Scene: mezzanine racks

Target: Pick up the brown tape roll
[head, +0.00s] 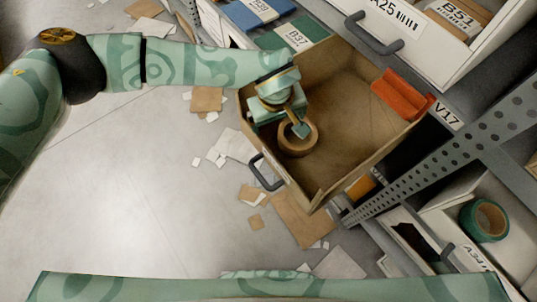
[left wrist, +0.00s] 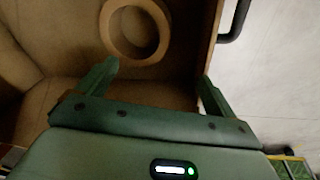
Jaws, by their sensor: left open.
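The brown tape roll (head: 298,153) lies flat inside the open brown drawer (head: 330,187), near its front wall. My left gripper (head: 290,120) reaches into the drawer from the left, over the roll, and partly covers it in the head view. In the left wrist view the roll (left wrist: 165,30) shows as a ring beyond the fingertips, toward the left finger. The open fingers (left wrist: 158,75) are apart and nothing is between them. I cannot tell whether a finger touches the roll. My right gripper is not in view.
An orange-red object (head: 400,95) lies at the drawer's far right. A green tape roll (head: 488,220) sits in a lower bin at right. A white drawer labelled A25 (head: 405,30) and a perforated grey post (head: 440,155) flank the drawer.

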